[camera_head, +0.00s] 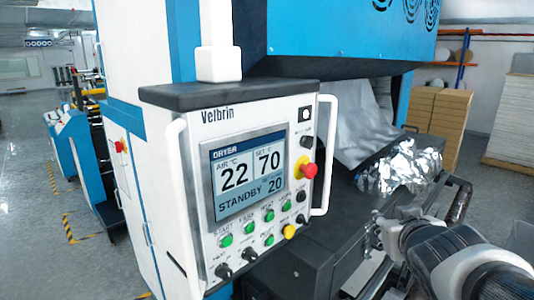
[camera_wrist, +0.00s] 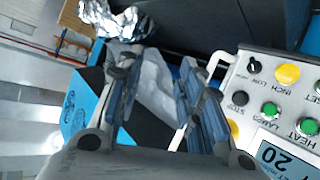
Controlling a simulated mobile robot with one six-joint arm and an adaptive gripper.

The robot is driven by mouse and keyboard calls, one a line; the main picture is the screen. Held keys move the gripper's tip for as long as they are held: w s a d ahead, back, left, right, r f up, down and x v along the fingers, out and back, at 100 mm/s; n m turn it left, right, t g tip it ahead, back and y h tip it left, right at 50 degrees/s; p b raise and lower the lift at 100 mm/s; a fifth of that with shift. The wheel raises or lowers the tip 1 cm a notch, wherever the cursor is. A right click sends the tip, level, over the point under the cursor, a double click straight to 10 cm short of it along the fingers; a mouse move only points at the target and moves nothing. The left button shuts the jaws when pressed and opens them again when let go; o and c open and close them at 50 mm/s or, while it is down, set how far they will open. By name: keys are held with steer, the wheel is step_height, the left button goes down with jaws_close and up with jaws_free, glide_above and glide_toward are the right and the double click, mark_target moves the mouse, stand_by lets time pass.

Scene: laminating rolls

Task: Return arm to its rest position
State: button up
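My arm (camera_head: 465,260) reaches in from the lower right of the head view. My gripper (camera_head: 376,232) is at its far end, to the right of the control panel (camera_head: 187,185) and in front of the dark machine bed. In the wrist view, the two fingers of my gripper (camera_wrist: 158,75) stand apart with nothing between them. The control panel shows at the right of the wrist view (camera_wrist: 240,85), with buttons and part of its screen. No contact between gripper and panel is visible.
Crumpled foil (camera_head: 405,168) lies on the machine bed (camera_head: 345,205), and a silvery sheet (camera_head: 355,122) hangs behind it. A red stop button (camera_head: 308,170) and a white handle (camera_head: 327,155) stick out from the panel. Cardboard boxes (camera_head: 450,115) stand at the back right. Open floor lies at far left.

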steer(key=s+a+f+g+y+b, duration=0.1)
steer(key=s+a+f+g+b, duration=0.3)
steer(key=s+f, duration=0.8)
steer(key=s+a+f+g+y+b, duration=0.2)
steer(key=s+a+f+g+b, duration=0.2)
steer(key=s+f, duration=0.8)
steer(key=a+b, duration=0.2)
steer(key=a, duration=0.1)
steer(key=shift+s+a, duration=0.25)
steer(key=shift+s, duration=0.05)
steer(key=shift+c, duration=0.5)
